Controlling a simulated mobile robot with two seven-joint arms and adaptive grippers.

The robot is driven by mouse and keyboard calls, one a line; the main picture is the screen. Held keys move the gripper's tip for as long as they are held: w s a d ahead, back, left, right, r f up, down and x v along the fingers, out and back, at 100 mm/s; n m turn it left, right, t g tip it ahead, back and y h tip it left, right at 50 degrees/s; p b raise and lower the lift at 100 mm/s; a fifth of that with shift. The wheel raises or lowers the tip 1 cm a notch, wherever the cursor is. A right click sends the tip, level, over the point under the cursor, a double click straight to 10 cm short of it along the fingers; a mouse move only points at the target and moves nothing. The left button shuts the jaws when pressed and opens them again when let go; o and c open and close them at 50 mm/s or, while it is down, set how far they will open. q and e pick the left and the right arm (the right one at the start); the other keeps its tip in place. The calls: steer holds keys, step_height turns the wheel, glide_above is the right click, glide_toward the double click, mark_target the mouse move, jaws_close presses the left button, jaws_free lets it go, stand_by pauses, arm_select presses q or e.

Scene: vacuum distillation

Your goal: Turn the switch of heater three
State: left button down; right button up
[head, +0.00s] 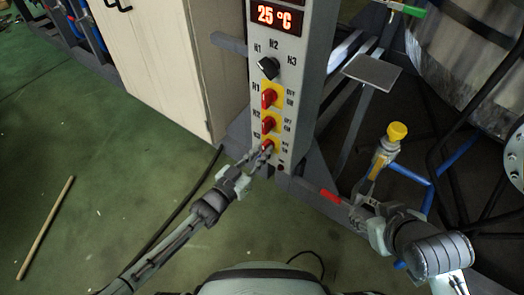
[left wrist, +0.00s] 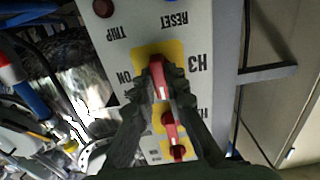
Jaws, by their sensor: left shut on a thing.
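The red switch of heater three (head: 267,145) is the lowest of three red switches on yellow plates on the grey control panel (head: 287,120). In the left wrist view, the panel appears upside down, and the H3 switch (left wrist: 156,67) lies between my left fingertips. My left gripper (head: 262,155) is shut on this switch; its fingers (left wrist: 160,88) hide part of the handle and the lettering. The handle looks nearly upright in the left wrist view, with "ON" at its left. My right gripper (head: 363,211) is away from the panel, at the lower right; its jaw opening is unclear.
The H2 switch (head: 268,123) and H1 switch (head: 268,98) sit just above, with a black selector (head: 268,67) and a 25 °C display (head: 277,17) higher up. A yellow-topped valve (head: 397,131) and pipes stand at right. Green floor lies open at left, with a stick (head: 45,227).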

arm_select(q)
steer(key=c, duration=1.5)
jaws_free()
steer(key=shift+c, duration=0.2)
steer(key=shift+s, duration=0.1)
steer(key=v, duration=1.2)
